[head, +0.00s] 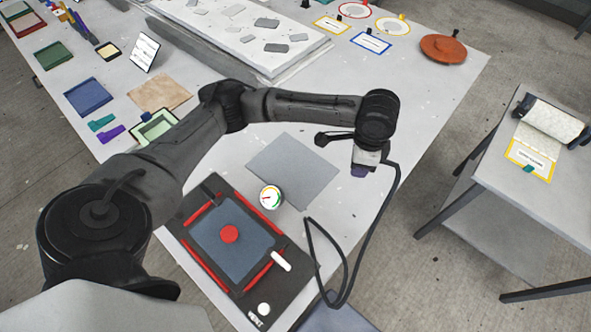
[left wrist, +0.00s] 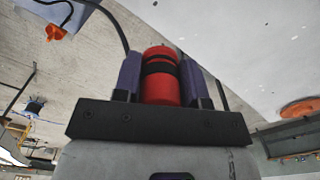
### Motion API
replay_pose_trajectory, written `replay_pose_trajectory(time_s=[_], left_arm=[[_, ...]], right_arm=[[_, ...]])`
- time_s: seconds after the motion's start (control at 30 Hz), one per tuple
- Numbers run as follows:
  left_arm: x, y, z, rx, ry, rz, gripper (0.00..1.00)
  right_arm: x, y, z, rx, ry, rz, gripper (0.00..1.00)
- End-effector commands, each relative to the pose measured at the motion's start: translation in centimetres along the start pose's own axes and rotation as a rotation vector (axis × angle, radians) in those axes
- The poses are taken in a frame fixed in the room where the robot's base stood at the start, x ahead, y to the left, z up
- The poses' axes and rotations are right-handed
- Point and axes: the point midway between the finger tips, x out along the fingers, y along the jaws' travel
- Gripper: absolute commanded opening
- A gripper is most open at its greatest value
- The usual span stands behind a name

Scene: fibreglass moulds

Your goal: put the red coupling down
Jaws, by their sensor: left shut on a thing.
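The red coupling (left wrist: 161,88), a red cylinder with a black band round it, stands between the two purple fingers of my left gripper (left wrist: 160,72) in the left wrist view. The fingers are shut on it from both sides. In the head view my left gripper (head: 359,170) hangs over the right part of the light table, to the right of a plain grey sheet (head: 294,172). The coupling is hidden there behind the wrist; only a bit of purple finger shows. My right gripper is not in view.
A black board (head: 183,222) with red bars and a blue-grey plate lies at the table's near end, beside a round dial (head: 270,196). An orange round lid (head: 443,48) sits at the far right. A dark cable loops below my wrist. A side table (head: 533,189) stands right.

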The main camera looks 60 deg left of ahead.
Motion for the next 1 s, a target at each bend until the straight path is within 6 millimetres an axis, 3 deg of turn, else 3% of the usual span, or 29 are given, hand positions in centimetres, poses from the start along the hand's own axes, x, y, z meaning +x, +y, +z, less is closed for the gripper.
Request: replay_pose_trajectory(time_s=[0.03, 0.1, 0.4, 0.7, 1.0], left_arm=[[2.4, -0.7, 1.1, 0.074, -0.006, 0.005, 0.01], [4.5, -1.6, 2.3, 0.199, -0.005, 0.004, 0.01], [11.3, -4.7, 7.4, 0.643, -0.004, 0.002, 0.01], [14.0, -6.1, 10.2, 0.866, -0.001, 0.001, 0.01], [17.1, -9.1, 14.1, 0.896, -0.005, 0.001, 0.01]], right_arm=[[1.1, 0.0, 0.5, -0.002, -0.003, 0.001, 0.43], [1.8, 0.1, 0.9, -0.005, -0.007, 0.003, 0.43], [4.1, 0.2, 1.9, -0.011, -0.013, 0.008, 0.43], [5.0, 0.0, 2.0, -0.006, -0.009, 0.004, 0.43], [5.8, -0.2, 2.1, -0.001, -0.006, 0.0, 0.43]])
